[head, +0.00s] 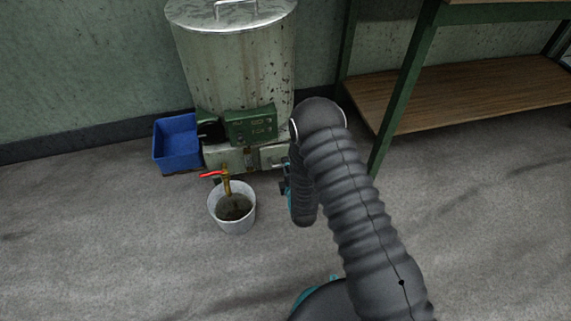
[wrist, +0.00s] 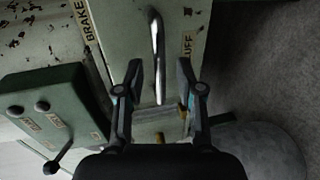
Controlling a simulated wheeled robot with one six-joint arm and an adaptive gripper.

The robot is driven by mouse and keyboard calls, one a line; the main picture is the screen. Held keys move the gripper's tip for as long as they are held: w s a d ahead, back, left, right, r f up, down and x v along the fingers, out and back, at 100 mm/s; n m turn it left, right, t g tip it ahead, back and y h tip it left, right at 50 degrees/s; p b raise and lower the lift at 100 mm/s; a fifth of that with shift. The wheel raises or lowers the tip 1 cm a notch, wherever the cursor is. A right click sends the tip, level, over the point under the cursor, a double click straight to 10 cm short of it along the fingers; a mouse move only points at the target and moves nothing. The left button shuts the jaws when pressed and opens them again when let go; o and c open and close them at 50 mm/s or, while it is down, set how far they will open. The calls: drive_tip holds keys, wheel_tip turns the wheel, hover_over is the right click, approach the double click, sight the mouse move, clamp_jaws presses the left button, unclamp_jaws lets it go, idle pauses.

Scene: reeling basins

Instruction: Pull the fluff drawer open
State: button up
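The fluff drawer (wrist: 200,22) has a pale green front with a label partly covered by a finger, leaving "UFF" readable. Its bright metal bar handle (wrist: 157,50) runs lengthwise up the wrist view. My gripper (wrist: 159,72) is open, with one finger on each side of the handle's lower end and a gap visible on both sides. I cannot tell whether the handle is fully within finger depth. In the head view the drawer front (head: 271,156) shows at the base of the drum machine, partly hidden by my arm, which also hides most of the gripper.
A green control box (wrist: 55,112) with a knob lever stands left of the handle, beside a "BRAKE" label. A grey bucket (head: 247,213) under a red-handled tap and a blue bin (head: 176,143) stand left. A green-framed shelf (head: 455,97) is right. Front floor is clear.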

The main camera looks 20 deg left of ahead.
drive_tip(key=shift+x, duration=0.9)
clamp_jaws()
